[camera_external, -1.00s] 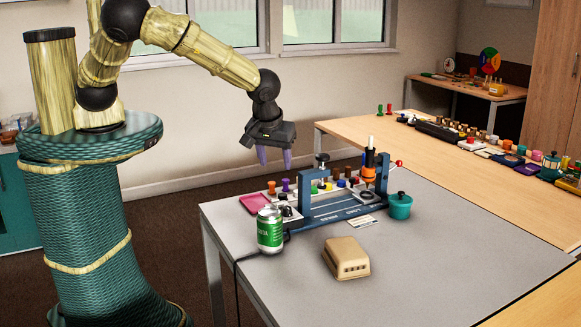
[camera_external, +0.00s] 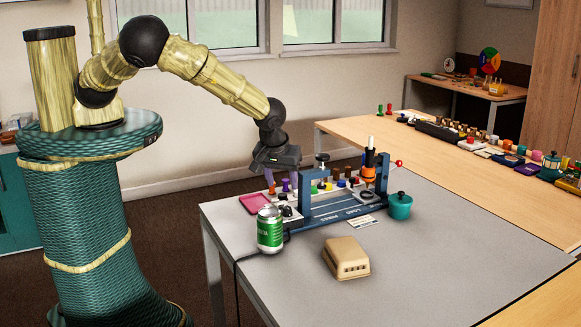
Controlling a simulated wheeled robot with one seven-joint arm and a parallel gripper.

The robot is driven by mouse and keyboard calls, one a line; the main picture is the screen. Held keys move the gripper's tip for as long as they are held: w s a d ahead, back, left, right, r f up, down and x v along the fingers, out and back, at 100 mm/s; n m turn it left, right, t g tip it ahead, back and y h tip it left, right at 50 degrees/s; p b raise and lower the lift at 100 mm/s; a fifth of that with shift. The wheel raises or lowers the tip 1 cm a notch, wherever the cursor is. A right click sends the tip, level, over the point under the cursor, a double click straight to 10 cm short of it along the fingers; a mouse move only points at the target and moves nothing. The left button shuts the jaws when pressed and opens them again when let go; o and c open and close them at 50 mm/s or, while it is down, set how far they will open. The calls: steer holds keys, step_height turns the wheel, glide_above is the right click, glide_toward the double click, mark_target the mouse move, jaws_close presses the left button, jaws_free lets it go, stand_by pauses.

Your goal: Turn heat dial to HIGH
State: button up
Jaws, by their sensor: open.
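The blue press-like device (camera_external: 345,211) stands on the grey table, with two blue uprights and lettering along its front. An orange and black tool (camera_external: 369,172) is upright at its right side. I cannot pick out a heat dial or its setting for certain; small dark and white parts (camera_external: 286,211) sit at the device's left end. My gripper (camera_external: 280,181) points down with its purple fingers apart, low over the far left part of the table behind the device. Its fingertips overlap purple pegs in the picture, so contact is unclear. It holds nothing I can see.
A green can (camera_external: 270,231) stands at the device's front left, beside a black cable. A pink tray (camera_external: 254,204) lies at the left edge. A tan block (camera_external: 346,258) sits in front and a teal pot (camera_external: 400,206) at the right. The table's front right is clear.

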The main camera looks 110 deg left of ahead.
mark_target(287, 207)
steer(key=p+x, duration=0.1)
steer(key=x, duration=0.9)
steer(key=shift+a, duration=0.1)
steer(key=c, duration=1)
